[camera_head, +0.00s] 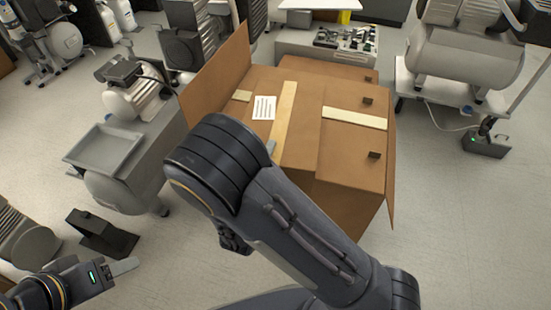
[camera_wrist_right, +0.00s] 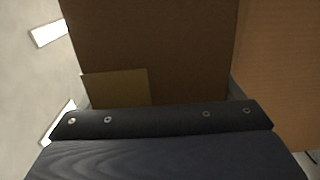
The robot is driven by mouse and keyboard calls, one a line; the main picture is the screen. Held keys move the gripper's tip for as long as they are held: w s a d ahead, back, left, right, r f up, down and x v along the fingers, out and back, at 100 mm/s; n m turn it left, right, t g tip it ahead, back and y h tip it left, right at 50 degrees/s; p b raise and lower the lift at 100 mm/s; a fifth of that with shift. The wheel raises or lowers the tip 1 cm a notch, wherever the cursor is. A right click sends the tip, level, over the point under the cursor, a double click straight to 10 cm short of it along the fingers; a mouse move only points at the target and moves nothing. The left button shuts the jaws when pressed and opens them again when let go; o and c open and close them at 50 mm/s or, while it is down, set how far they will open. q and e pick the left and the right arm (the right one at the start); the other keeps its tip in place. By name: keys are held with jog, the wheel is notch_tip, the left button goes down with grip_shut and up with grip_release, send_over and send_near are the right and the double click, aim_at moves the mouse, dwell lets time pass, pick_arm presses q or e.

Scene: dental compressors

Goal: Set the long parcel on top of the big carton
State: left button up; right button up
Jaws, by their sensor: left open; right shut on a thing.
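The big carton (camera_head: 350,205) stands in the middle of the head view, brown, with tape on top, a raised flap at its left and another at its right. In the right wrist view a brown cardboard face with a tan tape patch, seemingly the long parcel (camera_wrist_right: 150,45), lies between the fingers of my right gripper (camera_wrist_right: 157,100), which is shut on it. A lighter cardboard face is close at its right. In the head view my right arm hides most of that gripper, and I cannot tell the parcel's outline from the carton's. My left gripper (camera_head: 112,270) is open and empty at lower left.
A grey compressor with a tray (camera_head: 105,150) stands left of the carton. A large tank on a cart (camera_head: 465,55) stands at upper right. A dark block (camera_head: 100,234) is on the floor near my left gripper.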

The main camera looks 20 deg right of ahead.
jog(key=shift+a+f+b, duration=0.1)
jog(key=shift+f+b, duration=0.35)
jog(key=shift+f, duration=1.25)
jog(key=o, duration=1.6)
jog(key=shift+c, duration=0.2)
